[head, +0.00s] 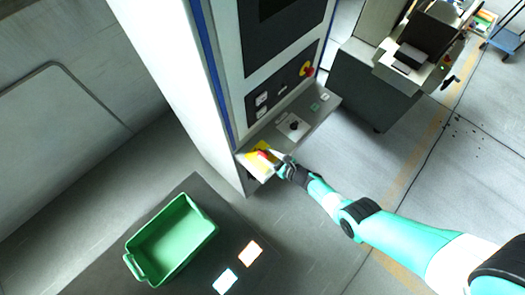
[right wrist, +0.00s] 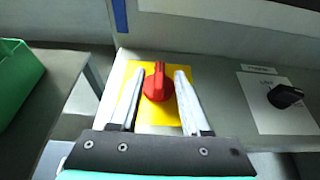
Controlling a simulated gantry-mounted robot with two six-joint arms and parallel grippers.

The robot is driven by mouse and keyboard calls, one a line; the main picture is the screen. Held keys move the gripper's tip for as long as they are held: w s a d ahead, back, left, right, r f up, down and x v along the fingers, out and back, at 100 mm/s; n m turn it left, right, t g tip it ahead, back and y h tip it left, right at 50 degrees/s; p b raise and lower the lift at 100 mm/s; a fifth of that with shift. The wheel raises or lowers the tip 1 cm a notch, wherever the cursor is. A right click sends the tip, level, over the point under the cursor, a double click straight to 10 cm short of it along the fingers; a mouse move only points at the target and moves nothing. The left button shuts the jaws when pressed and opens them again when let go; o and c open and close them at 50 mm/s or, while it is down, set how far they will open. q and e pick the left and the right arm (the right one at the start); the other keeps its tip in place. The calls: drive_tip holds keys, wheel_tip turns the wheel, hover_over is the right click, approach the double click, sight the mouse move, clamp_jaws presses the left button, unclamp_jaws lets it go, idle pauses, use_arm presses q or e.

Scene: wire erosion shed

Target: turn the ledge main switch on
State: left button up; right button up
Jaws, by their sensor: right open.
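The main switch is a red rotary knob (right wrist: 158,84) on a yellow plate (right wrist: 136,114), set on the ledge (right wrist: 226,78) of the machine. In the right wrist view the knob's grip bar points up the picture, away from me. My right gripper (right wrist: 157,92) is open, with one finger on each side of the knob. I cannot tell whether the fingers touch it. In the head view the right gripper (head: 274,156) reaches the yellow plate (head: 254,164) at the near end of the ledge and partly covers the red knob (head: 262,154). My left gripper is out of view.
A black rotary knob (head: 293,125) on a white plate sits farther along the ledge. A red and yellow emergency stop (head: 307,69) is on the panel above. A green bin (head: 172,240) stands on a dark table at lower left. A grey cabinet (head: 372,88) stands behind.

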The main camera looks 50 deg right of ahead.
drive_tip(key=b+x, duration=0.1)
drive_tip(key=x, duration=0.1)
drive_tip(key=shift+w+f, duration=0.2)
drive_tip(key=shift+f, duration=0.1)
drive_tip(key=shift+w+r, duration=0.1)
drive_tip(key=shift+w, duration=0.05)
drive_tip(key=shift+c, duration=0.4)
clamp_jaws()
